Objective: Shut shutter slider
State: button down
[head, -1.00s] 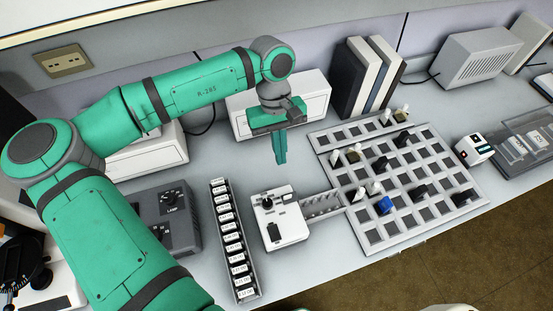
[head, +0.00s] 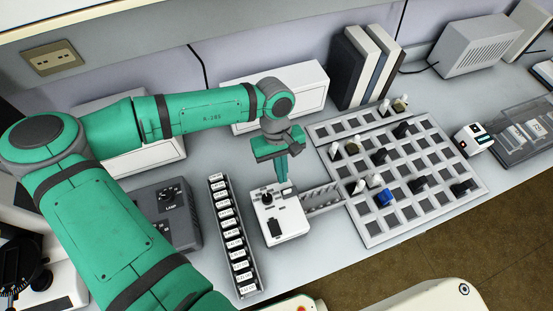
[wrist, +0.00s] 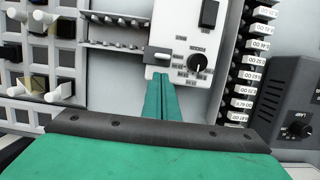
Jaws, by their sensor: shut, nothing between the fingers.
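The white control box (head: 287,226) stands on the bench with a black round knob (head: 267,198) and a black rectangular part (head: 274,228) on its top. The wrist view also shows the box (wrist: 180,35), with small labels too blurred to read. A small pale tab in a dark slot (wrist: 157,56), perhaps the shutter slider, sits near the box's edge. My gripper (head: 285,189) is shut and empty, pointing down at the box's back edge. In the wrist view its fingertips (wrist: 165,78) are close to the tab; I cannot tell whether they touch.
A narrow rack of labelled pieces (head: 229,237) stands left of the box, beside a grey lamp unit (head: 174,214). A toothed rail (head: 322,200) extends right from the box towards a gridded tray (head: 400,218) holding several small parts. A white case (head: 300,97) stands behind.

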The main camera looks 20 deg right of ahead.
aim_at(289, 195)
jog(key=shift+s+d, duration=0.2)
jog(key=shift+s, duration=0.55)
jog(key=shift+s+a, duration=0.1)
jog(key=shift+s, duration=0.05)
jog(key=shift+s, duration=2.2)
